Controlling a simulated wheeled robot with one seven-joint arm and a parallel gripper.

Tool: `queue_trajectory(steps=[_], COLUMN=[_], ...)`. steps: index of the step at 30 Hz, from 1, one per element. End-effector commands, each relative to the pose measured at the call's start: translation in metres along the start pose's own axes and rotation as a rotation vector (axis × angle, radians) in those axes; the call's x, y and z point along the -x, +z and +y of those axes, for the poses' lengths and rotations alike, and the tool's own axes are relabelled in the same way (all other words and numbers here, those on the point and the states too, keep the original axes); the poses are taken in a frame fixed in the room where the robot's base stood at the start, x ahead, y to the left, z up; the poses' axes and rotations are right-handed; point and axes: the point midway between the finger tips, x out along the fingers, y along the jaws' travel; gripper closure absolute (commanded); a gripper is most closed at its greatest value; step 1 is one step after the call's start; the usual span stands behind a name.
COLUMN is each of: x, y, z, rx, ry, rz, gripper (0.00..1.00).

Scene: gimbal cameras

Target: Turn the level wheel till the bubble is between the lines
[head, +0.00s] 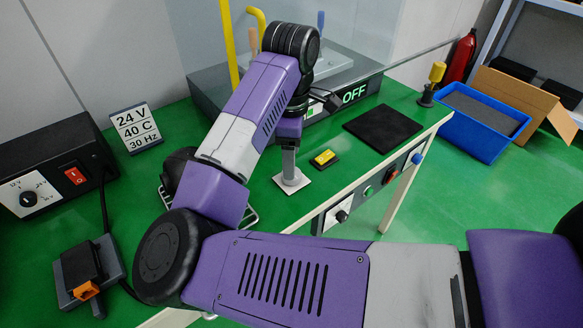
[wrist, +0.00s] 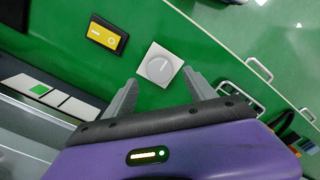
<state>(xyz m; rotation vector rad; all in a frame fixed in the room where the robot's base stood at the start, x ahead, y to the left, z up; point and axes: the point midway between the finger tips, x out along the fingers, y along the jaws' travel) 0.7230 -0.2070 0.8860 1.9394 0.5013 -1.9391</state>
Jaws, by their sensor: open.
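A pale round wheel (wrist: 160,68) with a line mark sits on a white square plate (wrist: 150,52) on the green bench. In the head view the plate (head: 291,184) shows under my gripper (head: 289,168), whose grey finger partly hides the wheel. In the wrist view my gripper (wrist: 160,78) is open, its two fingertips apart on either side of the wheel's near edge; contact cannot be told. A small yellow and black block (wrist: 105,35), likely the level, lies beside the plate; it also shows in the head view (head: 324,158). Bubble and lines are too small to read.
A black mat (head: 384,128) lies right of the yellow block. A lit OFF sign (head: 354,94) is on the grey platform behind. A sign card (head: 136,128) and a power box (head: 45,165) stand left. Wire handles (wrist: 240,92) show at right in the wrist view.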

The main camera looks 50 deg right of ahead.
Motion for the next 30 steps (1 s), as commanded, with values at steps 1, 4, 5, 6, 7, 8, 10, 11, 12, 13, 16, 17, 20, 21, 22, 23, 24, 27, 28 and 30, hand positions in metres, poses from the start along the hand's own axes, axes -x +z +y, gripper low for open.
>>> queue_trajectory(steps=[1, 4, 5, 6, 7, 8, 10, 11, 12, 13, 16, 17, 20, 21, 22, 23, 24, 27, 28, 30], x=[-0.009, -0.023, -0.027, -0.031, -0.034, -0.036, -0.040, -0.041, -0.042, -0.042, -0.043, -0.042, -0.042, -0.042, -0.042, -0.042, -0.042, -0.042, -0.042, -0.042], y=[0.001, 0.001, 0.000, 0.000, 0.000, 0.000, 0.000, 0.000, 0.000, 0.000, 0.000, 0.000, 0.000, 0.000, 0.000, 0.000, 0.000, 0.000, 0.000, 0.000], z=[0.000, -0.001, 0.000, 0.000, 0.000, 0.000, 0.000, 0.000, 0.000, 0.000, 0.000, 0.000, 0.000, 0.000, 0.000, 0.000, 0.000, 0.000, 0.000, 0.000], rx=[0.001, 0.003, 0.003, 0.003, 0.003, 0.003, 0.003, 0.002, 0.002, 0.001, 0.001, 0.001, 0.001, 0.001, 0.001, 0.002, 0.002, 0.002, 0.002, 0.002], ry=[-0.001, -0.001, -0.001, -0.001, 0.000, 0.000, 0.000, 0.000, 0.000, 0.000, 0.000, 0.000, 0.000, 0.000, 0.001, 0.001, 0.001, 0.000, 0.000, 0.000], rz=[-0.004, -0.004, -0.003, -0.004, -0.003, -0.002, -0.002, -0.002, -0.002, -0.001, -0.001, -0.001, -0.001, -0.001, -0.001, -0.001, -0.001, -0.001, -0.001, -0.001], gripper=[0.36, 0.36, 0.36, 0.36, 0.36, 0.36, 0.36, 0.36, 0.36, 0.36, 0.36, 0.36, 0.40, 0.47, 0.53, 0.59, 0.67, 0.87, 0.93, 0.98])
